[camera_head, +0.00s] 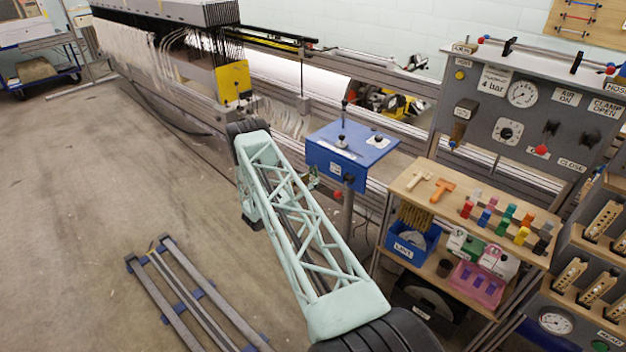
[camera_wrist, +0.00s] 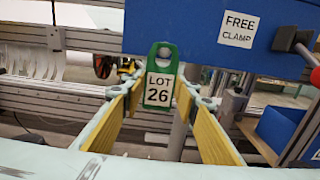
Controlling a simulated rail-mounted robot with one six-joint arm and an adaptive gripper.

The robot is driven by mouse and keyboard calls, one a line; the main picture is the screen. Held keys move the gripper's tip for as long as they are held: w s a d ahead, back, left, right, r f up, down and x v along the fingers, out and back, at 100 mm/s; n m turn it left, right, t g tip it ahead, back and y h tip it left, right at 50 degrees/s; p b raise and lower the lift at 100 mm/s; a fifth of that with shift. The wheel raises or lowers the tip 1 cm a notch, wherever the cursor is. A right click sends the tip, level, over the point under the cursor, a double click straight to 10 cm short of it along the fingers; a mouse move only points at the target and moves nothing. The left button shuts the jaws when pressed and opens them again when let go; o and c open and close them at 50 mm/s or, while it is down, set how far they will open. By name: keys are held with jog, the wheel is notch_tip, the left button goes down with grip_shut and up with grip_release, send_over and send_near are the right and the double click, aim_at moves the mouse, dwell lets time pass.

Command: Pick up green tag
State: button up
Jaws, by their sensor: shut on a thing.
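The green tag (camera_wrist: 162,51) shows in the wrist view as an upright plate with a hole near its top and a white label reading "LOT 26". My gripper (camera_wrist: 159,92) has its two yellow-padded fingers on either side of the tag and is shut on it. The tag is in front of the blue clamp block marked "FREE CLAMP"; whether it touches the block I cannot tell. In the head view my arm hides most of the gripper and the tag.
The blue clamp stand (camera_head: 350,158) stands on a post beside the loom frame. A wooden shelf (camera_head: 413,182) with coloured pegs and bins is to its right, below a grey control panel (camera_head: 505,125). Metal rails (camera_head: 190,290) lie on the otherwise open floor at left.

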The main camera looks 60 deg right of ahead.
jog(key=shift+r, duration=0.2)
jog(key=shift+r, duration=0.55)
jog(key=shift+w+a+r+p, duration=0.1)
jog(key=shift+a+p, duration=0.2)
jog(key=w+a+p, duration=0.2)
jog(key=a, duration=1.5)
jog(key=shift+a, duration=0.15)
